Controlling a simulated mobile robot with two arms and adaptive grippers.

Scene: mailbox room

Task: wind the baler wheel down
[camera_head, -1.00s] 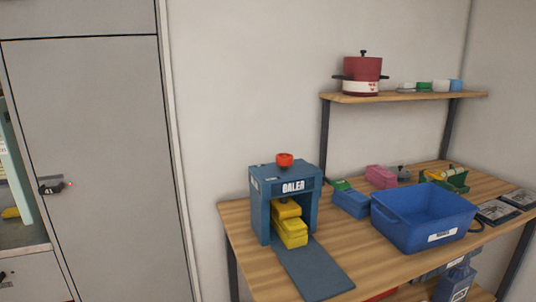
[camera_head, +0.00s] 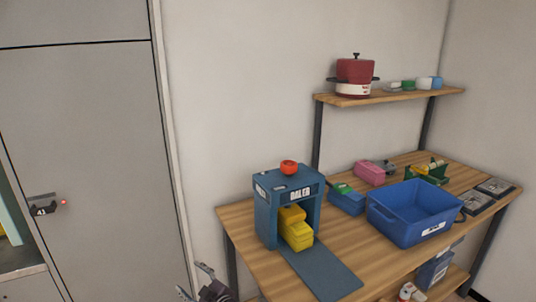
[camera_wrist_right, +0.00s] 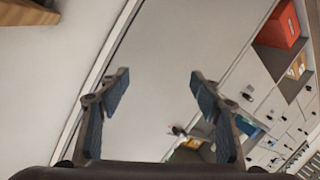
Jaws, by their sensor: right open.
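The blue baler (camera_head: 285,208) stands at the left end of the wooden table. Its red wheel (camera_head: 289,167) sits on top. Yellow blocks (camera_head: 296,232) are stacked in its opening, above a grey-blue mat (camera_head: 325,275) that runs toward the table's front. My right gripper (camera_head: 195,284) shows at the bottom edge of the head view, left of the table and below the baler, apart from it. In the right wrist view its two fingers (camera_wrist_right: 156,90) are spread with nothing between them. My left gripper is not in view.
A shelf (camera_head: 390,96) holds a red pot (camera_head: 354,75). A grey locker door (camera_head: 90,160) is at left.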

